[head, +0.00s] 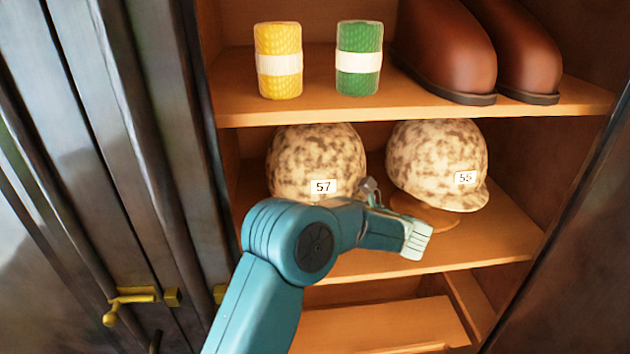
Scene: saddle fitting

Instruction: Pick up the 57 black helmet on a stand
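The helmet labelled 57 (316,158) is on the middle shelf of a cabinet. It looks mottled beige and brown, not black. The arm covers its lower edge and whatever is beneath it, so no stand shows there. My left gripper (416,240) is in front of the shelf, right of the 57 helmet and below the helmet labelled 55 (437,158). It points right, apart from the 57 helmet; whether its fingers are open or shut is unclear. I see nothing held in it. My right gripper is out of view.
The similarly mottled 55 helmet sits on a round wooden stand (425,212). The upper shelf (310,106) holds a yellow roll (279,84), a green roll (358,82) and brown boots (450,50). A dark cabinet door with a brass latch (135,295) stands at left.

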